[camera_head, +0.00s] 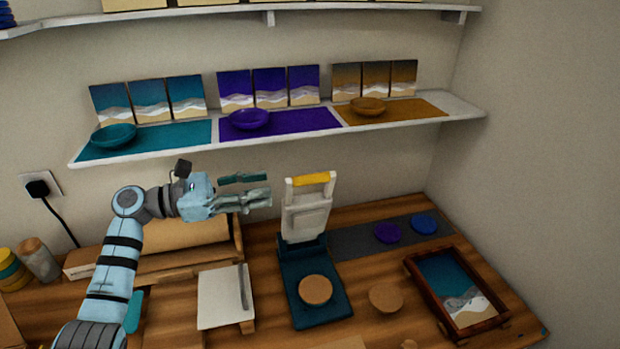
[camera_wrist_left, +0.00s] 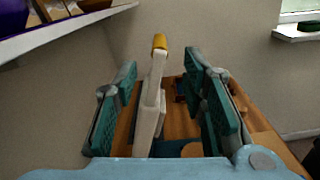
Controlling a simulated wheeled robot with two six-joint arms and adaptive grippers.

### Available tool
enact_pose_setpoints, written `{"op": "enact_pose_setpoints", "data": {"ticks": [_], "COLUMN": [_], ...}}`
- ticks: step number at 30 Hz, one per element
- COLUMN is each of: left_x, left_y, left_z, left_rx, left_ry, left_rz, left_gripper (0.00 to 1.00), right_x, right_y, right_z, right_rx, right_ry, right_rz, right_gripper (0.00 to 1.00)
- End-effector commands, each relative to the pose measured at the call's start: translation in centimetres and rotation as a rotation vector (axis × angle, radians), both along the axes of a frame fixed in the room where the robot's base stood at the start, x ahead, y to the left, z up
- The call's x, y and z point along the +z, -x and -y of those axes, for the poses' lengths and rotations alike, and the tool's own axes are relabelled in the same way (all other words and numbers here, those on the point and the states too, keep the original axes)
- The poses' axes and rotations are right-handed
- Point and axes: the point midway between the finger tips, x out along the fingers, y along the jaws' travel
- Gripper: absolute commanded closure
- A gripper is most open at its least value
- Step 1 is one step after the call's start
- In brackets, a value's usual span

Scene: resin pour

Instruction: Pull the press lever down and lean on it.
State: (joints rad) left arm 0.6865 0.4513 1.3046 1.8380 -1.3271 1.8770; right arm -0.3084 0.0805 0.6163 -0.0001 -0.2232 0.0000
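The press has a dark teal base (camera_head: 302,317) on the wooden table, with a round cork disc (camera_head: 316,289) on it. Its white lever (camera_head: 305,215) stands upright at the back, topped by a yellow handle bar (camera_head: 311,179). My left gripper (camera_head: 267,186) is open and empty, just left of the lever at about handle height, fingers pointing right. In the left wrist view the yellow handle (camera_wrist_left: 159,42) and white lever (camera_wrist_left: 149,112) appear in the gap between the open fingers (camera_wrist_left: 162,75), apparently ahead of the tips. My right gripper is out of view.
A shelf (camera_head: 465,107) with dishes and panels hangs above and behind the gripper. A white board (camera_head: 218,295) lies left of the press. Another cork disc (camera_head: 386,298) and a framed tray (camera_head: 413,268) lie right. Purple (camera_head: 387,232) and blue (camera_head: 424,225) discs lie on a grey mat.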

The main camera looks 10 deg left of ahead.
Motion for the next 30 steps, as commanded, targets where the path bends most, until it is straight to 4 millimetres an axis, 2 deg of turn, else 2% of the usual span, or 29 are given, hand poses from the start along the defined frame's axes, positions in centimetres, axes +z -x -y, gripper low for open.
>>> {"op": "enact_pose_setpoints", "data": {"ticks": [6,12,16,23,24,26,30], "left_x": [0.2,0.1,0.0,0.0,0.0,0.0,0.0], "left_y": [-2.2,-3.6,-4.0,-4.1,-4.1,-4.1,-4.1], "left_z": [5.4,8.9,9.9,10.1,10.1,10.1,10.0], "left_rx": [-0.002,-0.003,-0.004,-0.004,-0.004,-0.004,-0.004], "left_ry": [0.002,0.0,-0.002,-0.004,-0.004,-0.004,-0.004], "left_rz": [0.002,0.0,0.001,0.002,0.002,0.002,0.002], "left_gripper": [0.62,0.62,0.62,0.62,0.64,0.73,0.96], "right_x": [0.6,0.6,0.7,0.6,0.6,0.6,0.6], "right_y": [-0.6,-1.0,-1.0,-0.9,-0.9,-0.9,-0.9], "right_z": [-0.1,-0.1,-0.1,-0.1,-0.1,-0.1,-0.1], "right_rx": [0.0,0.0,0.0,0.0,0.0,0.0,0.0], "right_ry": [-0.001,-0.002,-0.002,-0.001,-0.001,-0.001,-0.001], "right_rz": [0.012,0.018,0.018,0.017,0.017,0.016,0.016], "right_gripper": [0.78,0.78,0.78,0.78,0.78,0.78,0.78]}}
